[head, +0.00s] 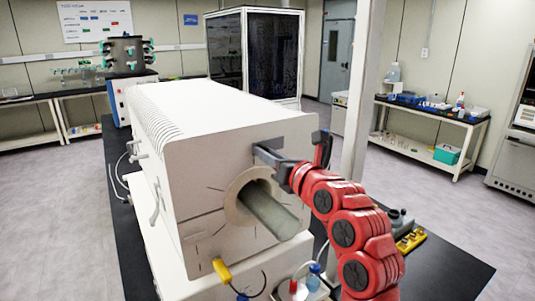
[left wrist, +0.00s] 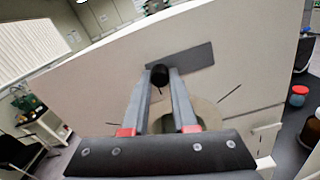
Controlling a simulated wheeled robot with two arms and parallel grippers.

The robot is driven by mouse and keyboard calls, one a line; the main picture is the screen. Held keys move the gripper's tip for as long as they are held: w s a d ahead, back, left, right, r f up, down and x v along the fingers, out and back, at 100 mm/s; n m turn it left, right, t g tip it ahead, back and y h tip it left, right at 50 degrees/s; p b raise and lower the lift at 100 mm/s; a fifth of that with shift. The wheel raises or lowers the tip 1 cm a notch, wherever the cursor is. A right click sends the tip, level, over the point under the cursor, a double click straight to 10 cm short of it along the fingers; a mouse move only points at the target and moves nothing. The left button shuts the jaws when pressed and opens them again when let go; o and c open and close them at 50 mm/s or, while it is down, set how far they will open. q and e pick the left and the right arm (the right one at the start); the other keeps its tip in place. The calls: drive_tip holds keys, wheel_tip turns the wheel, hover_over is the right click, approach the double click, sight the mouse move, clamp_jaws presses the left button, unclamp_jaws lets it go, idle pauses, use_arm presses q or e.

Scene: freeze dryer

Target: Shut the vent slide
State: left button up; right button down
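The freeze dryer's white housing (head: 225,140) fills the middle of the head view. A dark grey slide plate (left wrist: 190,59) lies slantwise on its front face in the left wrist view, with a round black knob (left wrist: 160,75) standing out from it. My left gripper (left wrist: 161,80) has its two fingers on either side of the knob, and the knob fills the gap at the tips. In the head view my left gripper (head: 272,157) is at the upper right of the front face, partly hiding the plate. My right gripper is not in view.
Below the plate, a round collar (head: 238,208) surrounds a grey cylinder (head: 268,208) that sticks out of the front face. A yellow-handled part (head: 222,271) is lower left. Bottles (head: 313,277) and a yellow rack (head: 410,241) stand close by on the black bench (head: 440,275).

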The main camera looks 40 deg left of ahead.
use_arm(q)
clamp_jaws()
idle(1.0)
